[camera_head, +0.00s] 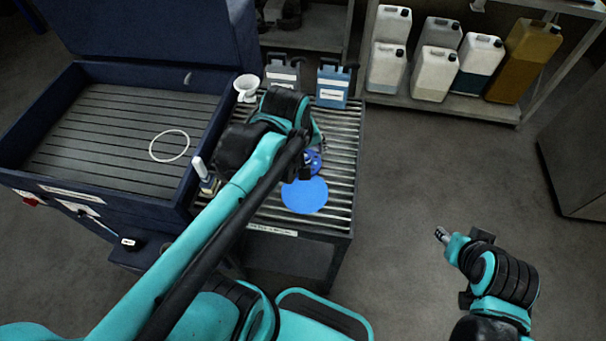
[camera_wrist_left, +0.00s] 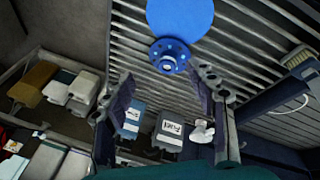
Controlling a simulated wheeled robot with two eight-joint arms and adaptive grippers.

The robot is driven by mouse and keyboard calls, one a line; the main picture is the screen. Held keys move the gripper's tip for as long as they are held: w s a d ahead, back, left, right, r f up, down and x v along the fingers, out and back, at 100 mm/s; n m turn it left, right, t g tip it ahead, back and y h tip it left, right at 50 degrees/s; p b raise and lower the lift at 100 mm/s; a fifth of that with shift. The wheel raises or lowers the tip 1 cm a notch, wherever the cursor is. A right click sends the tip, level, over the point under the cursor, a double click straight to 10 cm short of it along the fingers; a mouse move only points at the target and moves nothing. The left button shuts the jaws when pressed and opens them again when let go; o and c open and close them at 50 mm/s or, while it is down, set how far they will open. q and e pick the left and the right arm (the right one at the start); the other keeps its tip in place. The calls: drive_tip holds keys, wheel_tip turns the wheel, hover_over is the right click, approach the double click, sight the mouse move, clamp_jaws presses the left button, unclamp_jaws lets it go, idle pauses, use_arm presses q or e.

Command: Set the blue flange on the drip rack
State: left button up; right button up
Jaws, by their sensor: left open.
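The blue flange (camera_head: 314,162) is a small round part with a ring of holes and a raised hub. It appears to lie on the slats of the drip rack (camera_head: 343,165), beside a flat, plain blue disc (camera_head: 305,195). My left gripper (camera_head: 312,155) is over the rack at the flange and partly hides it in the head view. In the left wrist view, the open fingers (camera_wrist_left: 166,76) have the flange (camera_wrist_left: 170,55) just beyond their tips, with nothing held. My right gripper (camera_head: 441,235) is over the floor at right, away from the rack; its jaw opening is unclear.
Several jugs fill the back shelf (camera_head: 440,105).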

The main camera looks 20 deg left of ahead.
use_arm(q)
drive_tip(key=s+d+f+m+t, duration=0.1)
drive_tip(key=s+f+m+t, duration=0.1)
drive_tip(key=s+m, duration=0.3)
drive_tip(key=m, duration=0.4)
drive_tip(key=shift+s+d+t, duration=0.2)
drive_tip(key=shift+d+t, duration=0.2)
drive_tip(key=shift+f, duration=0.1)
drive_tip(key=shift+f+b, duration=0.75)
